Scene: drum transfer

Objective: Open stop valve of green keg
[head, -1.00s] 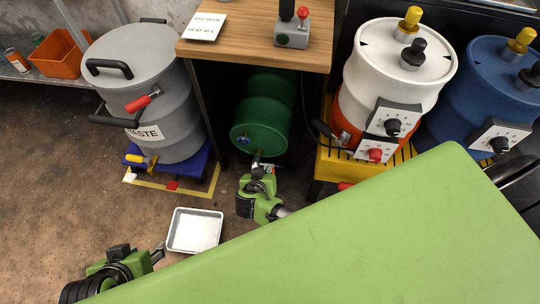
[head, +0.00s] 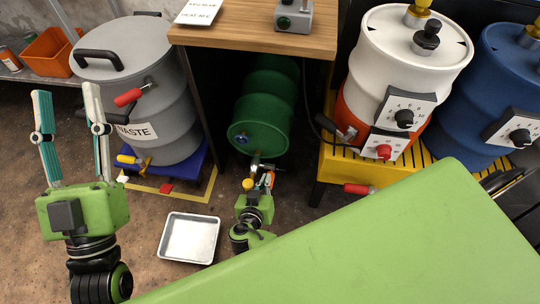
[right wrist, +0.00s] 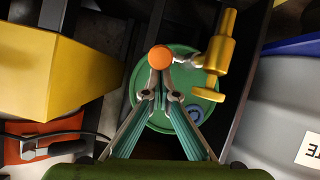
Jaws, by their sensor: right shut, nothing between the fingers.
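The green keg (head: 258,125) lies on its side under the wooden table, its round end facing out. The right wrist view shows that end (right wrist: 180,115), a brass valve (right wrist: 218,65) on a metal fitting, and a round orange knob (right wrist: 160,57). My right gripper (right wrist: 163,82) is shut and empty, its fingertips close to the orange knob; I cannot tell if they touch it. In the head view the right gripper (head: 264,180) is in front of the keg's lower end and partly hides the valve. My left gripper (head: 66,92) is open and empty, fingers upward, at the left.
A metal tray (head: 189,238) lies on the floor below the keg's front. A grey waste drum (head: 150,85) stands left of the table (head: 262,36). A white and orange drum (head: 400,75) stands on a yellow platform (head: 340,165) to the right, beside a blue drum (head: 490,85).

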